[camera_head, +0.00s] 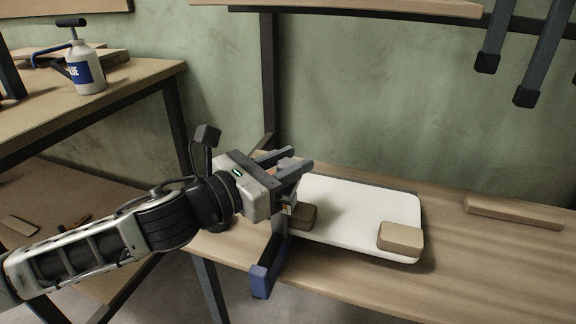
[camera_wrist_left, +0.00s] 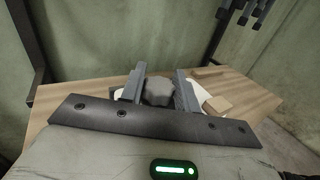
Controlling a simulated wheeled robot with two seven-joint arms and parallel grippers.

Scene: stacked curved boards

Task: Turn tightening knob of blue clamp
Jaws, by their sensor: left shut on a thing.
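The blue clamp (camera_head: 263,278) stands at the near left edge of the white curved board (camera_head: 365,205). Its blue lower end hangs below the table edge, and its upper part is mostly hidden by my gripper. My left gripper (camera_head: 297,165) is above the board's left end. In the left wrist view, its two fingers (camera_wrist_left: 159,88) are on either side of a grey knob (camera_wrist_left: 158,92), shut on it. Small wooden blocks lie on the board, one (camera_head: 302,217) by the clamp and one (camera_head: 400,238) at the near right corner. My right gripper is out of view.
The wooden table (camera_head: 480,265) is clear right of the board, except for a long wooden block (camera_head: 513,212) at the back. Dark bars (camera_head: 530,85) hang at upper right. A glue bottle (camera_head: 86,70) stands on the left bench.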

